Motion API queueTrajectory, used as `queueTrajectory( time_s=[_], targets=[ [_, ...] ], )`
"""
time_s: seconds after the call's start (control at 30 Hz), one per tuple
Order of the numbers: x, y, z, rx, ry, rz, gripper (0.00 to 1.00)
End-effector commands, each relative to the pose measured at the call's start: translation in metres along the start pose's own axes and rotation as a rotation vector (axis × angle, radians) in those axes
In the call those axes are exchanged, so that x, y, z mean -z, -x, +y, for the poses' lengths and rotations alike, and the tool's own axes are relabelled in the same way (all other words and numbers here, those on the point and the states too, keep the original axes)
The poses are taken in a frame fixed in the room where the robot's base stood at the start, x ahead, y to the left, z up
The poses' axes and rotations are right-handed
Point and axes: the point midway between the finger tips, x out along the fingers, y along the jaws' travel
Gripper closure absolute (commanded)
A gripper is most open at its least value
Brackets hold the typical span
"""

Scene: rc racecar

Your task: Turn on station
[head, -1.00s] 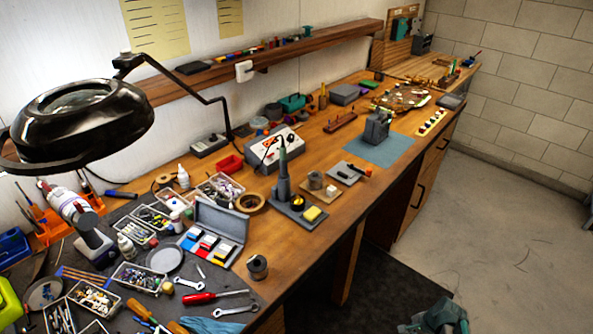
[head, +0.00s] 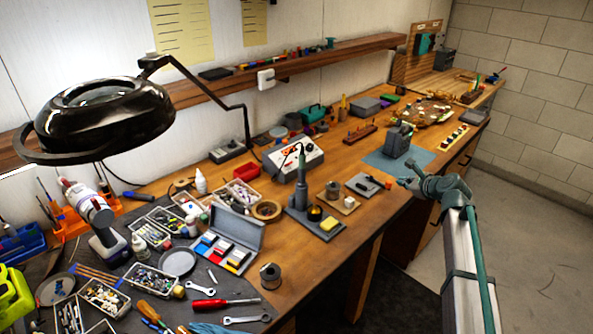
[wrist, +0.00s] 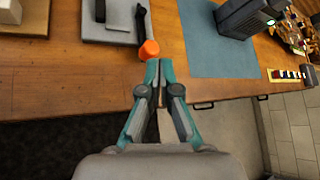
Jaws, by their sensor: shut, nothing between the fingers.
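A white-topped station box (head: 294,158) with orange marks and knobs stands on the wooden bench, towards the wall. A soldering iron stand (head: 303,196) with a yellow sponge is in front of it. A dark grey device (head: 397,140) stands on a blue mat; in the wrist view it (wrist: 250,18) shows a lit green spot. I cannot tell from the label which unit is meant. My teal gripper (head: 403,180) is over the front edge of the bench, right of the stand.
The blue mat (wrist: 214,50) has bare space. A magnifier lamp (head: 95,110) overhangs the cluttered left side. Floor is open at right.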

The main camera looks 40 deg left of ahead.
Motion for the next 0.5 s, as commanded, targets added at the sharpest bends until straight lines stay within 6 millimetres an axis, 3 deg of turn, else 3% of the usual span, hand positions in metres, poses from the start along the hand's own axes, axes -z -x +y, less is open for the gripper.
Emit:
queueTrajectory(
  time_s=[0.03,0.3,0.5],
  targets=[
    [-0.029,-0.013,0.003,-0.016,-0.033,-0.031,1.00],
    [-0.153,-0.074,0.098,-0.226,-0.232,-0.105,1.00],
    [-0.210,-0.093,0.146,-0.329,-0.327,-0.118,1.00]
  ],
)
